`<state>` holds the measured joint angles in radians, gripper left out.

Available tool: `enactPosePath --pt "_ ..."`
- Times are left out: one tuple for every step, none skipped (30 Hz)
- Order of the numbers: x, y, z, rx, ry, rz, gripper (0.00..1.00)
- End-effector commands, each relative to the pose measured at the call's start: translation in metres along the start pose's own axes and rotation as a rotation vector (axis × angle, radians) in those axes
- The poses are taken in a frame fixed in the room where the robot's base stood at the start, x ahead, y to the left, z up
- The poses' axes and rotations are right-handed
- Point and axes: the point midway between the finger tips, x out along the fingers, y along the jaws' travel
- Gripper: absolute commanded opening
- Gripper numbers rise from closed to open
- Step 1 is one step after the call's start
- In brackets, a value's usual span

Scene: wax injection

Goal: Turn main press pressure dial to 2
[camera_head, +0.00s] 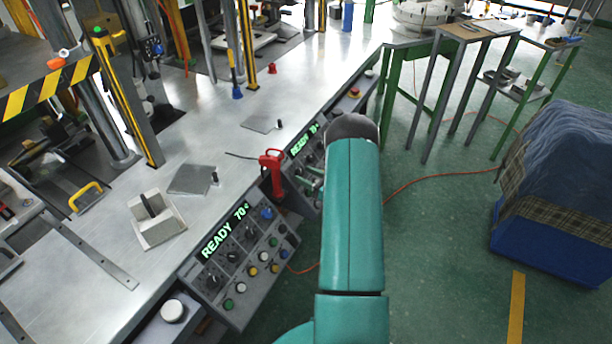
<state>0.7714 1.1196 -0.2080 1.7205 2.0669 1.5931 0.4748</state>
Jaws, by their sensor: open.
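A near control panel (240,262) on the bench front has a green "READY 70" display, several dark dials (232,257) and coloured buttons. A second panel (306,152) with a similar display is farther along, partly hidden by my arm. I cannot tell from labels which dial is the main press pressure dial, and the dial settings are too small to read. My gripper (312,179) shows only in part, as pale fingers left of my teal arm, in front of the second panel. It looks open, with nothing seen between the fingers; contact with a dial cannot be told.
A red handheld tool (272,172) stands between the panels. A white block with a handle (156,220) and flat plates lie on the metal bench (95,232). Press columns rise behind. A blue covered bin (560,190) stands right; green floor between is mostly clear, with an orange cable.

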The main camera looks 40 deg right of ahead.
Motion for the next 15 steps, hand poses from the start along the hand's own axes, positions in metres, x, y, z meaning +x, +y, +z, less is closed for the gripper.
enactPosePath --pt "0.0037 0.0004 -0.0004 0.000 0.001 0.001 0.49" --pt "0.0050 0.0003 -0.0003 0.000 0.000 0.001 0.49" --pt "0.0061 0.0001 -0.0002 0.000 0.000 0.000 0.49" --pt "0.0066 0.0000 -0.0002 0.000 0.000 0.000 0.49" --pt "0.0069 -0.0001 -0.0001 0.000 0.000 0.000 0.49" --pt "0.0070 -0.0002 -0.0001 0.000 0.000 -0.001 0.49" --pt "0.0069 -0.0002 -0.0001 0.000 0.000 -0.001 0.49" --pt "0.0069 -0.0002 -0.0001 0.000 0.000 -0.001 0.49" --pt "0.0069 -0.0001 -0.0001 0.000 0.000 0.000 0.49" --pt "0.0068 -0.0001 0.0000 0.000 0.000 0.000 0.49" --pt "0.0068 -0.0001 -0.0001 0.000 0.000 0.000 0.47" --pt "0.0068 -0.0001 0.0000 0.000 0.000 0.000 0.39" --pt "0.0068 -0.0001 0.0000 0.000 0.000 0.000 0.34" --pt "0.0067 -0.0001 0.0000 0.000 0.000 0.000 0.28" --pt "0.0067 -0.0001 0.0000 0.000 0.000 0.000 0.20"
